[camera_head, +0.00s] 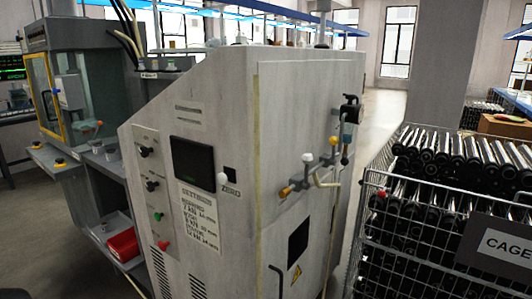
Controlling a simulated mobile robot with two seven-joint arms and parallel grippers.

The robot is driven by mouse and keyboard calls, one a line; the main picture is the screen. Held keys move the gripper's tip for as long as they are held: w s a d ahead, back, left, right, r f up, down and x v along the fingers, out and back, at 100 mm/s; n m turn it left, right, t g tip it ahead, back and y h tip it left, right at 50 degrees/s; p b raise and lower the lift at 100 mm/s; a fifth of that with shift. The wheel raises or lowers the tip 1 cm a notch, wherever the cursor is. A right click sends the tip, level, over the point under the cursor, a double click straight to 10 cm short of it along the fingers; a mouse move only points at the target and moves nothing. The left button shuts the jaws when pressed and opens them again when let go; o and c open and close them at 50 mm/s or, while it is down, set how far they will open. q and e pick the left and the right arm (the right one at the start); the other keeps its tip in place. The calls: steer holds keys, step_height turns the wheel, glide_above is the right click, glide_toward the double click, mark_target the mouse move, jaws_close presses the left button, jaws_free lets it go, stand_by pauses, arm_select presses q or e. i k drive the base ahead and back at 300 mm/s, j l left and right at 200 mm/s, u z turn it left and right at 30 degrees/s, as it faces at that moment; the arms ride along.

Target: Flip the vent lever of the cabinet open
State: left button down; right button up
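The grey-white cabinet (292,90) stands in the middle of the head view, with its panel front to the left and its door side to the right. On the upper door side is a row of pipe and valve fittings (325,165). They include a lever with an orange-yellow tip (286,191), a white knob (307,157), a yellow knob (333,141) and a blue-grey handle (347,133) under a dark round gauge (351,108). I cannot tell which of these is the vent lever or how it is set. Neither gripper shows.
A wire cage (375,181) full of dark-ended metal tubes stands close on the right, with a narrow gap to the cabinet. A grey machine (98,80) and a red bin (124,244) are at the left. A pillar (436,60) rises behind the cage.

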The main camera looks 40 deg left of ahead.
mark_target(307, 158)
steer(key=u, duration=0.95)
